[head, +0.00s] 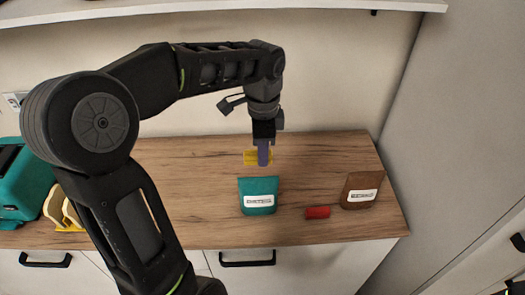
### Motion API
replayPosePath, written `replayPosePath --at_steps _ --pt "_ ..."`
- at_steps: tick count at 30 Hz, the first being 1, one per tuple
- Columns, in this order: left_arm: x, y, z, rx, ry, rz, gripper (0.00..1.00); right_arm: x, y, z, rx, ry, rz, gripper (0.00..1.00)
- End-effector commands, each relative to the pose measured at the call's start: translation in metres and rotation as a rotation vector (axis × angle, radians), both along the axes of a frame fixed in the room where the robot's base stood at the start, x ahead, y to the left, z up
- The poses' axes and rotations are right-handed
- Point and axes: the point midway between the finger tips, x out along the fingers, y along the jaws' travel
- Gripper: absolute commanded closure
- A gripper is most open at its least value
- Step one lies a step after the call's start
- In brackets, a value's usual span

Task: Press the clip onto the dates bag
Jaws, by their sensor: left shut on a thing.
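My left gripper (263,160) points down over the counter behind the teal bag. It is shut on a yellow clip (250,158), which sticks out to the left of the fingers. The teal bag (258,187) stands upright with a white label on its front. A brown bag (361,183), also with a white label, stands at the right end. The lettering on both labels is too small to read surely, so I cannot tell which is the dates bag. The clip appears apart from both bags. My right gripper is not in view.
A red block-like piece (318,212) lies on the wooden counter (200,170) between the bags, near the front edge. A teal appliance (22,185) and cream and yellow pieces (58,208) are at the far left. A grey wall closes the right side.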

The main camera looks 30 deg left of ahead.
Motion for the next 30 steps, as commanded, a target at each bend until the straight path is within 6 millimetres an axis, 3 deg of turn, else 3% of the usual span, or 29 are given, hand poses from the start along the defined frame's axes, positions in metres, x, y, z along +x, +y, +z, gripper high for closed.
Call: replayPosePath --at_steps 8,21,30 --pt "0.000 0.000 -0.009 0.000 0.000 -0.001 1.00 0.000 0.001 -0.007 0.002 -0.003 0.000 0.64" --pt "0.000 0.000 -0.043 -0.001 0.001 -0.001 1.00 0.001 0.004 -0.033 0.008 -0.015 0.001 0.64" --pt "0.000 0.000 -0.048 0.000 0.000 -0.001 1.00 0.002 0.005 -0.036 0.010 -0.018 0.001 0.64"
